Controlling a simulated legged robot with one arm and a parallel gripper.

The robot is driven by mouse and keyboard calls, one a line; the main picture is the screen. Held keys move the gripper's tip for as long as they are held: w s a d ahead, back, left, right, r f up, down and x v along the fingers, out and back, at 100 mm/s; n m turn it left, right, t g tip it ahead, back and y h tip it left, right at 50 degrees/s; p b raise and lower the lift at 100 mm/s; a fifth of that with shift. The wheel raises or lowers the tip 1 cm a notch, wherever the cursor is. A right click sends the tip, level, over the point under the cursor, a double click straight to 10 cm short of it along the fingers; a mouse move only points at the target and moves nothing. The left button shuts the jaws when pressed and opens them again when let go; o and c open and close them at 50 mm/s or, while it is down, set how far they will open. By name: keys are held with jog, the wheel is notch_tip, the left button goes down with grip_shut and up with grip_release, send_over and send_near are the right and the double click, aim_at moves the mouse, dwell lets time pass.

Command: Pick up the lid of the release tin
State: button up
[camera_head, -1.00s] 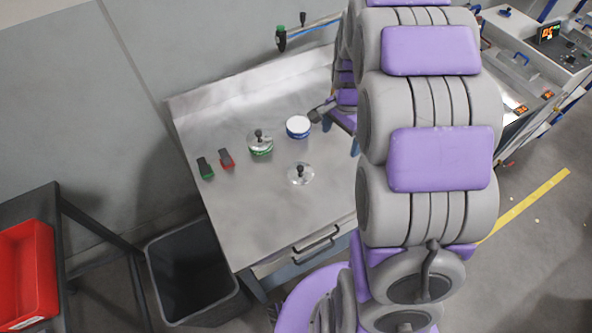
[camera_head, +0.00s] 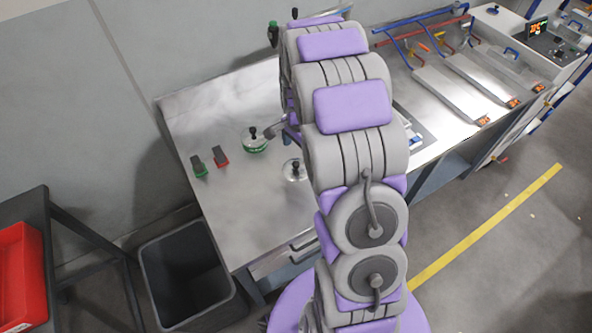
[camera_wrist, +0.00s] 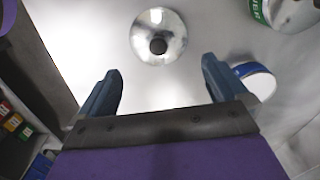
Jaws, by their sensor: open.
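A round shiny metal lid with a black knob (camera_wrist: 158,36) lies flat on the steel bench; in the head view the lid (camera_head: 291,174) is partly behind my arm. My gripper (camera_wrist: 158,88) is open and empty, its two blue-grey fingers apart on the near side of the lid, not around it. An open tin with a blue band and white inside (camera_wrist: 257,82) stands by the right finger and partly behind it; it is hidden in the head view. A green-labelled tin (camera_head: 255,146) has its own knobbed lid on; its green side also shows in the wrist view (camera_wrist: 262,12). I cannot read which tin is the release tin.
A green item (camera_head: 200,167) and a red item (camera_head: 221,157) lie on the bench (camera_head: 225,205) at left. A dark bin (camera_head: 185,275) stands in front, left. A red crate (camera_head: 20,275) is at far left.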

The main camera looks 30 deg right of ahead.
aim_at(297, 163)
jog(key=shift+a+f, duration=0.15)
jog(key=shift+f, duration=0.35)
jog(key=shift+a+f, duration=0.15)
jog(key=shift+f, duration=0.35)
jog(key=f, duration=0.1)
jog(key=f+b, duration=0.1)
jog(key=f, duration=0.3)
jog(key=shift+d+b, duration=0.4)
jog(key=shift+a+f, duration=0.1)
jog(key=shift+f, duration=0.05)
jog(key=shift+a, duration=0.4)
jog(key=shift+c, duration=1.1)
jog(key=shift+d, duration=0.3)
jog(key=c, duration=0.6)
jog(key=shift+o, duration=0.2)
jog(key=shift+a+r, duration=0.1)
jog(key=shift+r, duration=0.1)
